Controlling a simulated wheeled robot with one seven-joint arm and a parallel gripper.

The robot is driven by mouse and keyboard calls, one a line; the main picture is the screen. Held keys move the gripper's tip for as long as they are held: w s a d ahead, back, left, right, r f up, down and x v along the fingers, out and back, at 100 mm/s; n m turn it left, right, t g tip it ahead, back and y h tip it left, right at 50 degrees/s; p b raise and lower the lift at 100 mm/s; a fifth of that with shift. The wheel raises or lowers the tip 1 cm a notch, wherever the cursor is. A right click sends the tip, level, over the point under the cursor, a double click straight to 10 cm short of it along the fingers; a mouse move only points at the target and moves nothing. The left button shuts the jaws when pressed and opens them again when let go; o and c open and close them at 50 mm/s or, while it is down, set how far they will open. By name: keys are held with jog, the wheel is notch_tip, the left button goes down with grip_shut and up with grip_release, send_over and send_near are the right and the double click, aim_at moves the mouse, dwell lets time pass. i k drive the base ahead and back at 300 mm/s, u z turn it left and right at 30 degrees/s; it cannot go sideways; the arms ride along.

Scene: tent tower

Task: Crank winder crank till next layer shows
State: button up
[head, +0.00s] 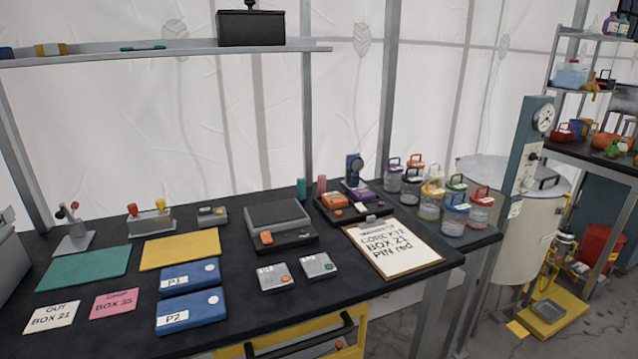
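I cannot single out the winder crank with certainty. A tall teal and grey column (522,150) with a round dial (543,118) stands at the right, beside a large pale round tank (533,245). A small dark knob or handle shows on the column's face, but it is too small to tell whether it is a crank. The tank's lid (490,172) is partly hidden behind the column and jars. No layer can be made out. My gripper is not in view.
A dark bench (120,290) holds a clipboard (393,248), blue boxes (190,309), small devices and several lidded jars (429,200). A shelf rack (585,90) stands far right. A yellow platform with a grey tray (549,311) sits on the floor near the tank.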

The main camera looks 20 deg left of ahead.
aim_at(357, 165)
jog(key=u, duration=0.15)
jog(key=i, duration=1)
jog(key=z, duration=0.05)
